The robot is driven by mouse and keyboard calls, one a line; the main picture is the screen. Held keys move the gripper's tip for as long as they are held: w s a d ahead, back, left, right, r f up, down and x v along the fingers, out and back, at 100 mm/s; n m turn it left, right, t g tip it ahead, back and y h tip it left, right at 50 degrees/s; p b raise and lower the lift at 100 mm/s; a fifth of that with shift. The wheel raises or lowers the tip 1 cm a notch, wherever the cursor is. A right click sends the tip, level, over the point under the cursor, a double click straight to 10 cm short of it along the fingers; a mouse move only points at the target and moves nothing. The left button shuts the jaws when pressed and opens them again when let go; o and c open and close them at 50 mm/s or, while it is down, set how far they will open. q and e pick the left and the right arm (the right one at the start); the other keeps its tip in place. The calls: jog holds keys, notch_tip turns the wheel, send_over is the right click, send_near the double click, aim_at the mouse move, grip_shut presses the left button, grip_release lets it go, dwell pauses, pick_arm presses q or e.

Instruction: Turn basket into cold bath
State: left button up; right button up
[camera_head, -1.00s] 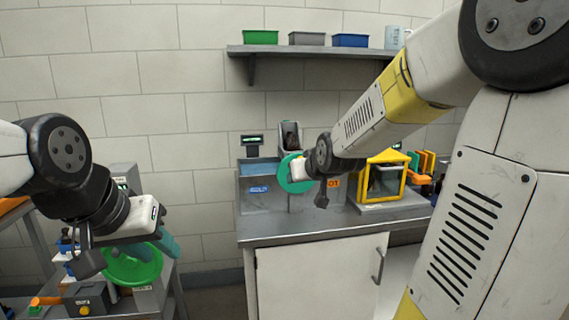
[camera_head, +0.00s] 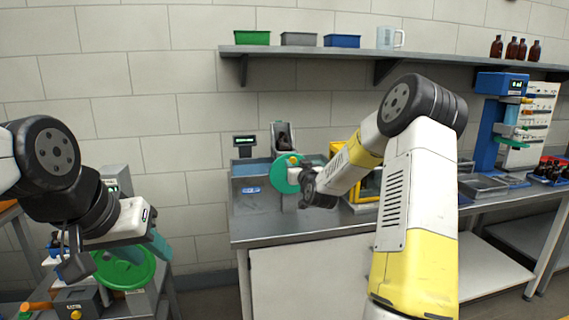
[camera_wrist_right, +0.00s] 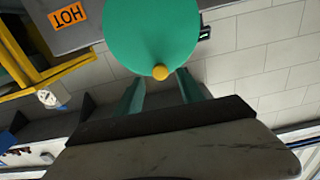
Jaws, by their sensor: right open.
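The basket (camera_head: 283,136) is a dark holder on a grey post between two baths. The cold bath (camera_head: 251,189), with a blue label, is on the left; the hot bath has an orange HOT label (camera_wrist_right: 68,16) in the right wrist view. A green disc (camera_head: 285,174) with a yellow knob (camera_wrist_right: 160,72) is on the front of the post. My right gripper (camera_wrist_right: 160,77) is open, its teal fingers on either side of the knob, close to the disc; contact is unclear. My left gripper (camera_head: 160,246) is by another green wheel (camera_head: 125,268) at left; its fingertips are unclear.
A wall shelf (camera_head: 300,50) holds bins, a jug and brown bottles. A blue machine (camera_head: 487,135) and trays stand further right. The counter front edge is clear.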

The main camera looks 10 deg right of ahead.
aim_at(285, 156)
jog(key=shift+w, duration=1.3)
grip_shut()
dwell(0.5)
